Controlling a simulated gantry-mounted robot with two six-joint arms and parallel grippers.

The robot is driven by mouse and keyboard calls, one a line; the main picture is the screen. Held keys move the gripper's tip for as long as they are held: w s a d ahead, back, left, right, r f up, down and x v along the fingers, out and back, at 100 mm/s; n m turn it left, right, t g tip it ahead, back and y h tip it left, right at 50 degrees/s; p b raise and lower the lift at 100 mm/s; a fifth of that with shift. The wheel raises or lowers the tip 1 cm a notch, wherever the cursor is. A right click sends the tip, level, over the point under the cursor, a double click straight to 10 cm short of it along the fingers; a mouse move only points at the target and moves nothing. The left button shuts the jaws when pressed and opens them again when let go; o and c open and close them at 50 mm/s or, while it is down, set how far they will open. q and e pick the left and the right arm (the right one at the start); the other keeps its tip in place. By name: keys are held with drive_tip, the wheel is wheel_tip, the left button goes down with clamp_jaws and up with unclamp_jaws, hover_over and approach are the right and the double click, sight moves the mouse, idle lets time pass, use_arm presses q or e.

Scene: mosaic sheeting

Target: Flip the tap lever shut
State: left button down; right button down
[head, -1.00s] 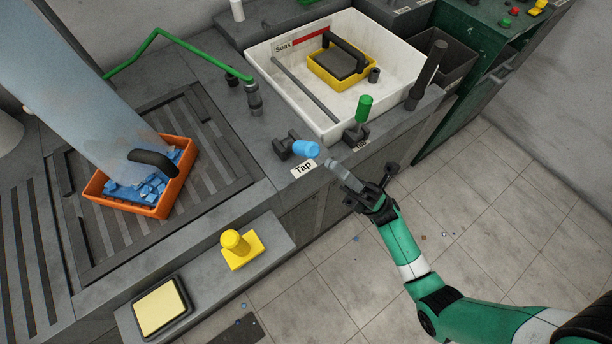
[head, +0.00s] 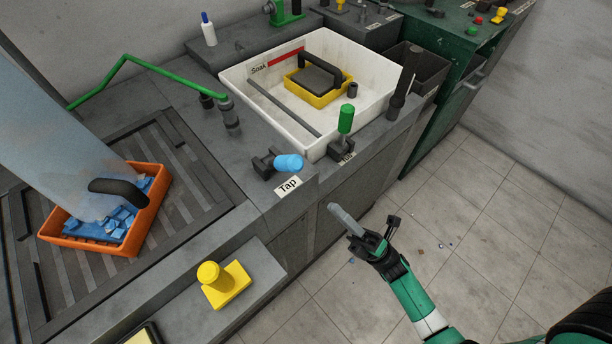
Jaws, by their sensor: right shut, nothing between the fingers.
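The tap lever with its light blue handle (head: 288,163) sits on a dark bracket at the counter's front edge, above the "Tap" label (head: 287,186). The handle lies roughly level, pointing right. A wide bluish stream (head: 65,125) comes down at the left into an orange basket (head: 148,222) holding blue tiles. My right gripper (head: 334,208) is shut and empty. It is over the floor in front of the counter, below and right of the blue handle and apart from it. My left gripper is not in view.
A green-handled lever (head: 346,119) stands upright right of the tap lever. Behind it is a white soak tray (head: 238,93) with a yellow basket (head: 325,98) in it. A yellow knobbed block (head: 226,285) sits on the front ledge.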

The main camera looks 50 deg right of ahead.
approach(280, 163)
drive_tip(key=d+x, duration=0.1)
drive_tip(key=x, duration=0.3)
drive_tip(key=shift+r, duration=0.25)
